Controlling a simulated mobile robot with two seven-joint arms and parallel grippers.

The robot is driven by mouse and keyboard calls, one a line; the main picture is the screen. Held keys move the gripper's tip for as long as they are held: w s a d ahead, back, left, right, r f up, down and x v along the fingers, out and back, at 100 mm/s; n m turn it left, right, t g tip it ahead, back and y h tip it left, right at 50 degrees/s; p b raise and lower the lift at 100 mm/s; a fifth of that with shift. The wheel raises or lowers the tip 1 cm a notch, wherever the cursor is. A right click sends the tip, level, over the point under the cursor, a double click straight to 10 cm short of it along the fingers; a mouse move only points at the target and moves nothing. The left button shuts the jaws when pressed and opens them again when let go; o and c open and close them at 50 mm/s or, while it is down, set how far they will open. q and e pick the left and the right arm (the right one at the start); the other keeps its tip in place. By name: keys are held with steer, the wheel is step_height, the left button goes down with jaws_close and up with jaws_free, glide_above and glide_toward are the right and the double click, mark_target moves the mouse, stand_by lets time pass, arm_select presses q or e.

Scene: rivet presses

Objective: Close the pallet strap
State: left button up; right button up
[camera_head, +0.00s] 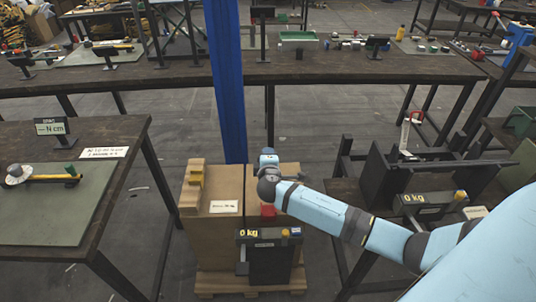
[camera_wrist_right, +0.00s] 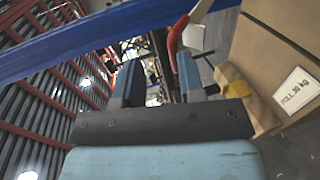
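Two cardboard boxes (camera_head: 230,190) stand side by side on a wooden pallet (camera_head: 225,285). A wide blue strap (camera_head: 227,80) runs up from behind them in the head view; a blue band (camera_wrist_right: 55,52) crosses the upper left of the right wrist view. My right gripper (camera_head: 267,158) is over the boxes' top. In the right wrist view its two fingers (camera_wrist_right: 158,75) are apart with a gap between them. A red curved lever (camera_wrist_right: 176,38) is close beyond the right finger; contact cannot be told. A red part (camera_head: 268,210) shows beside my wrist. My left gripper is not in view.
A black unit with a "0 kg" display (camera_head: 268,250) stands at the pallet's front. A workbench (camera_head: 75,190) is at left, a black rack (camera_head: 415,180) at right. Long benches (camera_head: 130,75) stand behind.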

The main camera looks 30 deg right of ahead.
steer(key=p+v, duration=0.5)
steer(key=v, duration=0.9)
steer(key=shift+s+f, duration=0.15)
steer(key=shift+f, duration=0.05)
stand_by(0.6)
steer(key=shift+s+a, duration=0.1)
stand_by(0.4)
steer(key=b+v, duration=0.1)
steer(key=v, duration=1.2)
steer(key=shift+s+a, duration=0.15)
steer(key=shift+s, duration=0.1)
